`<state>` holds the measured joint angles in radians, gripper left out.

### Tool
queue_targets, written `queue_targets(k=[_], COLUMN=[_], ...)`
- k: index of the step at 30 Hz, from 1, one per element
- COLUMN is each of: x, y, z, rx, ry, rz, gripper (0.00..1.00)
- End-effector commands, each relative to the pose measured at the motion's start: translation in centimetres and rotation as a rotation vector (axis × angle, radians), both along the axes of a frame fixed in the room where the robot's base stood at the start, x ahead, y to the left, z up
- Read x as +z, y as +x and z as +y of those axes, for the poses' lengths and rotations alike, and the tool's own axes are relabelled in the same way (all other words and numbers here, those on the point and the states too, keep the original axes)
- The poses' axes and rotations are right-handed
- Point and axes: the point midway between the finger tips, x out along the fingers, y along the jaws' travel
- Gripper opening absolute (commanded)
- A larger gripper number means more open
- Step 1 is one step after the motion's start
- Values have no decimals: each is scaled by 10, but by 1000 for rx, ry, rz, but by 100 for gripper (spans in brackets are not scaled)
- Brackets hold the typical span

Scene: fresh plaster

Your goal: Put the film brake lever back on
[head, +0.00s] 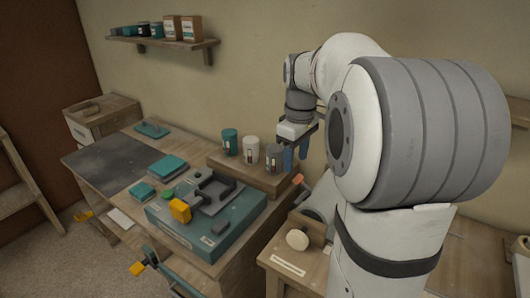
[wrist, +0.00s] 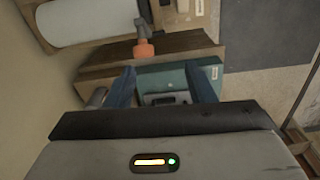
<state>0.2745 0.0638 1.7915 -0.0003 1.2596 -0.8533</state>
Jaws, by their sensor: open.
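My gripper (head: 296,154) hangs over the right end of the wooden riser at the back of the bench, its two blue fingers apart with nothing between them. In the wrist view my gripper (wrist: 162,82) points toward the wooden ledge and the teal base. An orange tip (head: 297,179) also shows below my gripper in the head view. I cannot tell whether it is the loose lever or a fixed part.
The teal base (head: 220,240) carries a dark grey fixture and a yellow knob (head: 180,210). Three cups (head: 251,149) stand on the wooden riser (head: 235,168), close to my gripper. A dark mat (head: 112,163) lies clear at the left. A wall shelf (head: 165,42) holds several small boxes.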

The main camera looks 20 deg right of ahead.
Motion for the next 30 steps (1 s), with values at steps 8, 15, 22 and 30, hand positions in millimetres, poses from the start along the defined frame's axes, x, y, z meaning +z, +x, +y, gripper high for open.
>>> queue_targets(k=[8, 15, 22, 30], x=[-7, -45, -72, -76], y=[19, 19, 19, 19], z=[-21, -20, -20, -20], rx=[81, 81, 81, 82], ry=[8, 9, 7, 7], rz=[30, 30, 28, 25], gripper=[49, 49, 49, 49])
